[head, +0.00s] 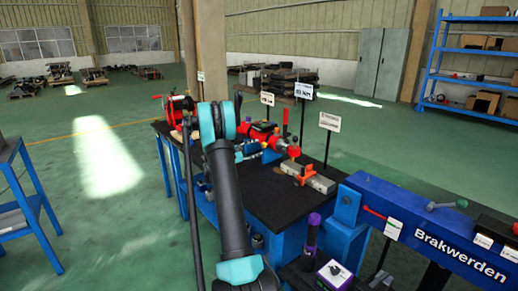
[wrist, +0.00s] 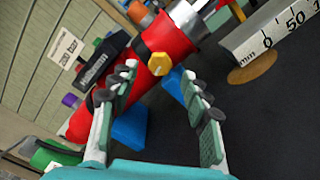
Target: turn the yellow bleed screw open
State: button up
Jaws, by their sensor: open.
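The yellow bleed screw (wrist: 159,64) has a hexagonal head and sits on the side of a red cylinder (wrist: 166,50) in the wrist view. My gripper (wrist: 160,73) is open, with one finger on each side of the screw head in that picture. I see gaps between both fingertips and the screw, and cannot tell the depth left to it. The red cylinder also shows on the black-topped bench in the head view (head: 268,135). There the screw is too small to make out, and my arm hides part of the bench.
A ruler-marked grey block (wrist: 275,38) lies right of the cylinder. A dark box (wrist: 103,62) and a small sign (wrist: 66,47) stand left of it. In the head view, a blue "Brakwerden" beam (head: 430,228) is at the right. The bench top (head: 285,197) has bare room in front.

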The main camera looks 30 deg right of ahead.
jog(key=a, duration=0.9)
jog(key=shift+s+a, duration=0.15)
jog(key=shift+s, duration=0.25)
